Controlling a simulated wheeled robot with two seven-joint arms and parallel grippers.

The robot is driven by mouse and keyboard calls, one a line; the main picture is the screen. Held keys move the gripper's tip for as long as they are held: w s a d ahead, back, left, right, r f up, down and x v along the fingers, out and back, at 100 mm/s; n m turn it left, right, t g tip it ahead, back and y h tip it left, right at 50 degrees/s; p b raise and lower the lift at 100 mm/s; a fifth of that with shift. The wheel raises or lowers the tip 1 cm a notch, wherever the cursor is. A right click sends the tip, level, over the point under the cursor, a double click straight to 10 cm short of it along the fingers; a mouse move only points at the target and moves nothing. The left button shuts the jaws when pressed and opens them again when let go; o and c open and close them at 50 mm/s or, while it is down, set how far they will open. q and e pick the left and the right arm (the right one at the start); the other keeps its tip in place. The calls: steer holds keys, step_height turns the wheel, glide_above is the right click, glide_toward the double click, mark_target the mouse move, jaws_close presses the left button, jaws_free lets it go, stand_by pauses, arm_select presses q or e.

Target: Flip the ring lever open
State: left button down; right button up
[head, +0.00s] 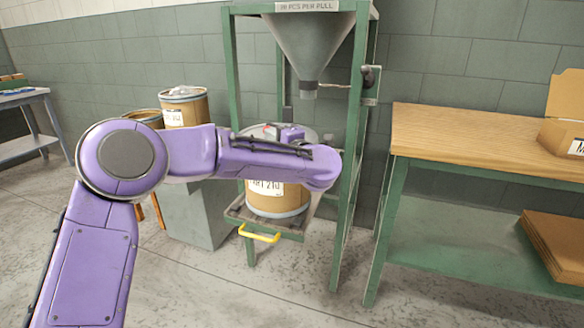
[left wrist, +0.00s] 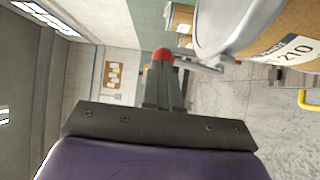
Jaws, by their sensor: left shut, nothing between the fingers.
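The drum (head: 277,200), tan with a pale label, stands under the hopper in the head view. Its pale metal rim (left wrist: 222,25) shows at the upper right of the left wrist view. The ring lever (left wrist: 200,65) is a thin grey bar beside that rim, with a red knob (left wrist: 162,54) at its end. My left gripper (left wrist: 163,70) is shut and empty, its tips right at the red knob; I cannot tell whether they touch. In the head view my left arm hides part of the drum and most of the gripper. My right gripper is in neither view.
A green frame (head: 357,150) holds the grey hopper (head: 308,45) above the drum. A yellow handle (head: 259,237) sticks out in front below. A wooden-topped bench (head: 470,135) stands at right. More drums (head: 185,107) stand behind at left. The floor in front is clear.

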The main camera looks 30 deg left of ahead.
arm_select(q)
steer(key=v, duration=1.4)
steer(key=shift+f, duration=0.3)
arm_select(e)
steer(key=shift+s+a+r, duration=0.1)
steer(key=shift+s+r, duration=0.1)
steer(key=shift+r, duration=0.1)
